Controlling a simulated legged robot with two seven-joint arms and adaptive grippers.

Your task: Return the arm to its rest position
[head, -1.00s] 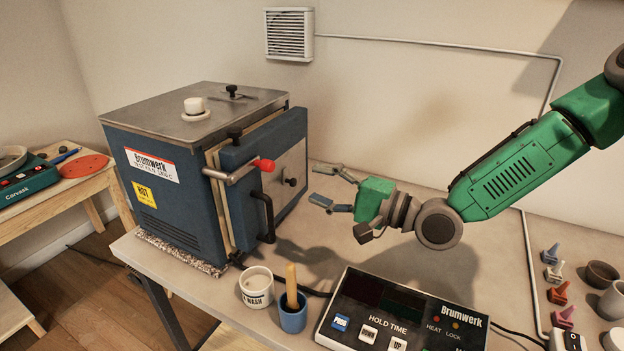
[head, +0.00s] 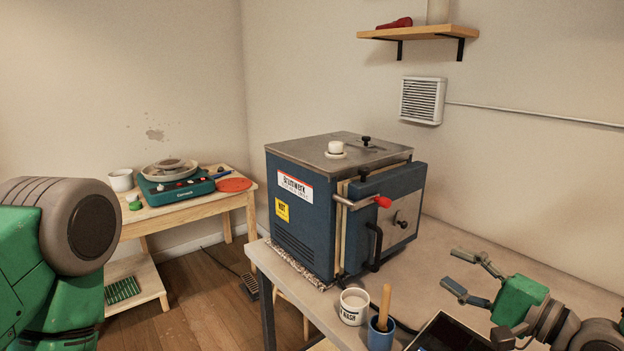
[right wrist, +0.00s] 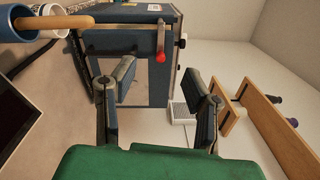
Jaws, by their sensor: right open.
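My right gripper (head: 452,270) is at the lower right of the head view. It is open and empty, with its two fingers apart above the grey worktable (head: 455,240). The blue kiln (head: 345,205) stands to the left of the gripper with its door shut or nearly so; I cannot tell which. In the right wrist view the open gripper (right wrist: 158,82) points at the kiln (right wrist: 135,65), with nothing between its fingers. A green link of my left arm shows at the left edge of the head view; the left gripper is out of view.
A white wash cup (head: 353,305) and a blue cup (head: 380,336) with a wooden handle stand at the table's front. The control box (head: 445,335) is beside them. A wooden stand (head: 190,212) with a pottery wheel (head: 175,180) is at the left. A wall shelf (head: 420,33) hangs above.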

